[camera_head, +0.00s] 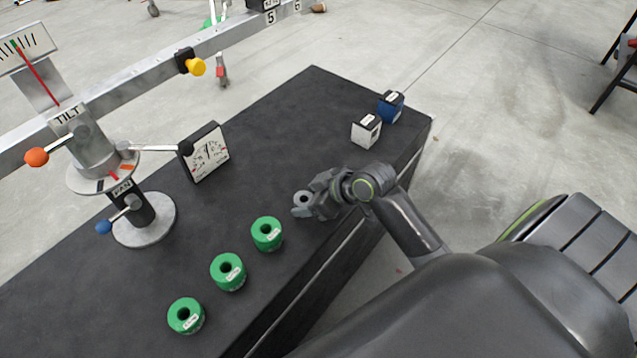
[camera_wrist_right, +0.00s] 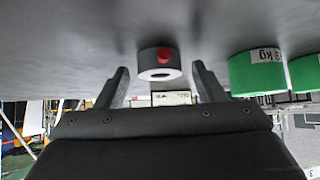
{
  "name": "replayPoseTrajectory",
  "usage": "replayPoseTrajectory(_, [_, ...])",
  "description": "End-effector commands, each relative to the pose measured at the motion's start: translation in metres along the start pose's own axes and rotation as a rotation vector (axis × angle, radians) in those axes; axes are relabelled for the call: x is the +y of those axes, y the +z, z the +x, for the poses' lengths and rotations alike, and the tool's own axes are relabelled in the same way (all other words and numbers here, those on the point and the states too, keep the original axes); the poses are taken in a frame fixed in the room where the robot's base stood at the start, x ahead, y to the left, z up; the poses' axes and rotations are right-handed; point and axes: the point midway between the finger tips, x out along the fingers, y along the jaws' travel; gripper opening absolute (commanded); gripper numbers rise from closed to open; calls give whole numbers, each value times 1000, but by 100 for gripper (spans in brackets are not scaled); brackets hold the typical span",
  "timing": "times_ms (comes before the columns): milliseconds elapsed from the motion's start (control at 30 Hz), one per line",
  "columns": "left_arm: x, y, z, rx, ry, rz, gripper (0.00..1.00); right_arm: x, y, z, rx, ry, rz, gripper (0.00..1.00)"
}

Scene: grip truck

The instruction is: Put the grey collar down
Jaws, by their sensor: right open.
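The grey collar (camera_head: 302,198) is a small ring with a dark hole, on the dark table top near its front edge. In the right wrist view, the collar (camera_wrist_right: 151,70) shows a red knob and appears to rest against the table surface, which is at the top of that picture. My right gripper (camera_head: 309,197) is open at the collar; it also shows in the right wrist view (camera_wrist_right: 163,80). Its two fingers stand apart, one on each side of the collar, with a visible gap to each. My left gripper is not in view.
Several green weights (camera_head: 266,234) stand in a row left of my right gripper. A white block (camera_head: 366,131) and a blue block (camera_head: 390,107) stand farther back. A dial gauge (camera_head: 208,155) and the tilt stand (camera_head: 145,222) with its long beam occupy the left side.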

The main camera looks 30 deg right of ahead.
Motion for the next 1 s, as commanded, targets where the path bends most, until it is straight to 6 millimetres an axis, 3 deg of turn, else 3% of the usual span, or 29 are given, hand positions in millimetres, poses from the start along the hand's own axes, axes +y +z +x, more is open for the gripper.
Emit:
replayPoseTrajectory(533, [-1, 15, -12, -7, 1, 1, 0, 0, -1, -94, -3, 1, -6, 63])
replayPoseTrajectory(733, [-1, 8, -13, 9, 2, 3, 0, 1, 0, -113, -1, 1, -2, 63])
replayPoseTrajectory(1000, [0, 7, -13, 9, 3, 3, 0, 0, -1, -120, 1, 0, -1, 63])
